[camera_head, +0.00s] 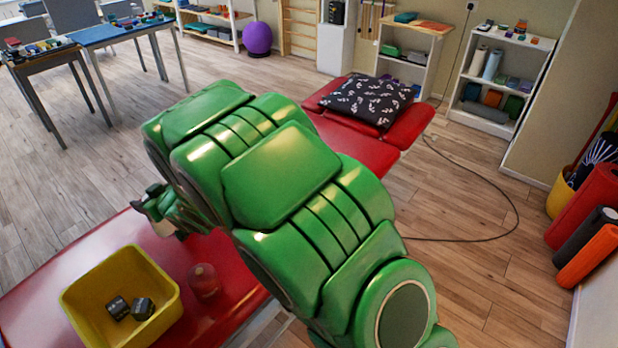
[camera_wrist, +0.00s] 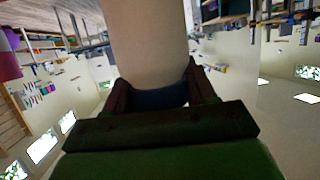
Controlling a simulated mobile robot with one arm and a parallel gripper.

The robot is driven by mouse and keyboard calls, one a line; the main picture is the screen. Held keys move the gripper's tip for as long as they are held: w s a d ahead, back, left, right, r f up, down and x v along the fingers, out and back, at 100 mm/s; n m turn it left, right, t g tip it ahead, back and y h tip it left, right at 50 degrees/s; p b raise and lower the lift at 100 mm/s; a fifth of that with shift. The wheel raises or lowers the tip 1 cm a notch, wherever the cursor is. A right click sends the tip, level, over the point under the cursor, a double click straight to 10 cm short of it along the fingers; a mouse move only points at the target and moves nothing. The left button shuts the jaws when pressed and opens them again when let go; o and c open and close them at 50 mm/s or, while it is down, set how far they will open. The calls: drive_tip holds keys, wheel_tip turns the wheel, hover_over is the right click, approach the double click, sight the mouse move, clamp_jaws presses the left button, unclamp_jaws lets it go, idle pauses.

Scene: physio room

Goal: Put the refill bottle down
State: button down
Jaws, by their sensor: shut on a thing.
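The refill bottle (camera_wrist: 148,40) is a pale, rounded cylinder with a dark blue band near the jaws, filling the upper middle of the wrist view. My gripper (camera_wrist: 160,92) is shut on it, with one dark finger on each side. In the head view my gripper (camera_head: 165,208) is at the left end of my green arm, over or beside the red treatment table (camera_head: 50,292). My arm hides much of it there, and I cannot make out the bottle clearly or tell its height above the table.
A yellow bin (camera_head: 168,312) holding two dark blocks (camera_head: 130,308) stands on the red table. A red rounded object (camera_head: 203,282) stands right of it. A patterned cushion (camera_head: 366,99) lies on the table's far end. A cable (camera_head: 505,190) crosses the floor at right.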

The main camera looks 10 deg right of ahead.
drive_tip(key=w+d+m+t+h, duration=0.1)
drive_tip(key=w+d, duration=0.7)
drive_tip(key=d, duration=0.5)
drive_tip(key=w+d+m+t+h, duration=0.1)
drive_tip(key=w+d+m+t, duration=0.1)
drive_tip(key=w+d, duration=0.75)
drive_tip(key=d+m+t+h, duration=0.1)
drive_tip(key=d+m+h, duration=0.1)
drive_tip(key=d, duration=3)
drive_tip(key=w+f, duration=1.3)
drive_tip(key=w, duration=0.1)
drive_tip(key=shift+w+d, duration=0.25)
drive_tip(key=shift+w, duration=0.05)
drive_tip(key=shift+f, duration=0.1)
